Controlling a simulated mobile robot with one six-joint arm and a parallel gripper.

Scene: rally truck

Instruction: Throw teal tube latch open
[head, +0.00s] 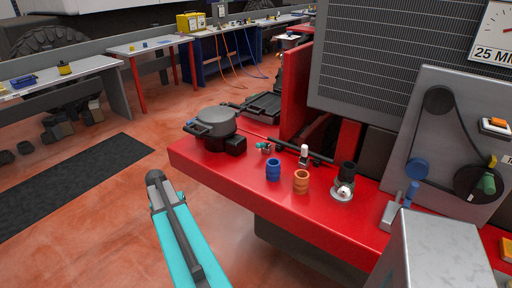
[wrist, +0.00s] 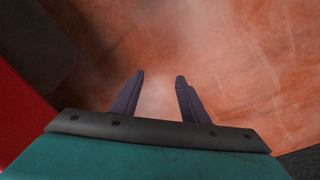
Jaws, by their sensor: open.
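A small teal piece (head: 261,146) sits with a small grey fitting on the red bench, at the left end of a black tube (head: 310,154). It looks like the teal latch, but it is too small to tell how its lever lies. My gripper (wrist: 160,76) shows in the wrist view with its two dark fingers apart and nothing between them. Only the orange-red floor is beyond them. In the head view my teal arm is at the lower middle, left of the bench and apart from it; the fingers cannot be made out there.
The red bench (head: 225,172) also holds a dark lidded pot (head: 214,122), a blue ring (head: 273,170), an orange ring (head: 301,182) and a black-and-silver fitting (head: 344,182). A grey belt panel (head: 440,140) stands at right.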

